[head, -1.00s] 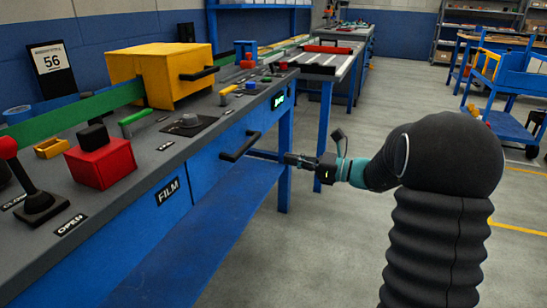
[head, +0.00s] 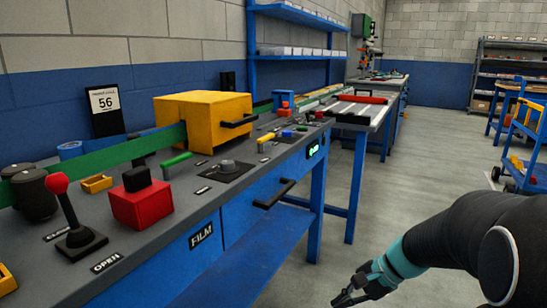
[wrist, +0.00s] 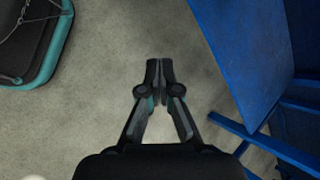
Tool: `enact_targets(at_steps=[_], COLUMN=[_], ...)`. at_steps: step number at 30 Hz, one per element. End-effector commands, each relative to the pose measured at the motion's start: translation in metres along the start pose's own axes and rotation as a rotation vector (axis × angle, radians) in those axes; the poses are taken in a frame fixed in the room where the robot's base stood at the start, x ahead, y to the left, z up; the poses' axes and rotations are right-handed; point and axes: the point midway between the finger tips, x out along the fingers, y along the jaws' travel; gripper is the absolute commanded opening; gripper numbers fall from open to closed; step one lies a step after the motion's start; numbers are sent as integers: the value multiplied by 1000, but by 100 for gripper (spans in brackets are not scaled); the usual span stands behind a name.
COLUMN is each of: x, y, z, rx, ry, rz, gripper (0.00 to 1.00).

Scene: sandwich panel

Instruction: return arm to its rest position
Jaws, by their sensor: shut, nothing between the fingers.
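My gripper (head: 347,299) is low at the bottom of the head view, to the right of the blue workbench and apart from it. In the wrist view my gripper (wrist: 160,66) points down over the bare grey floor. Its two fingers are together with nothing between them. My dark arm with a teal band comes in from the right in the head view.
The workbench (head: 268,232) has a FILM drawer with a black handle (head: 273,194). On top are a yellow box (head: 203,120), a red block (head: 141,204) and a red-knobbed lever (head: 70,215).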

Motion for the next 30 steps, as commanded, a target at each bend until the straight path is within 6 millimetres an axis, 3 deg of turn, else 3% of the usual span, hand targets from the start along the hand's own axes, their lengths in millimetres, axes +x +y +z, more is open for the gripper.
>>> enact_targets(at_steps=[6,15,22,30], x=[-20,-56,-78,-91], y=[50,90,104,99], z=[32,66,97,130], rx=[-384,-797,-992,-1096], ry=[192,414,557,641], rz=[224,437,491,429], gripper=[0,0,0,0])
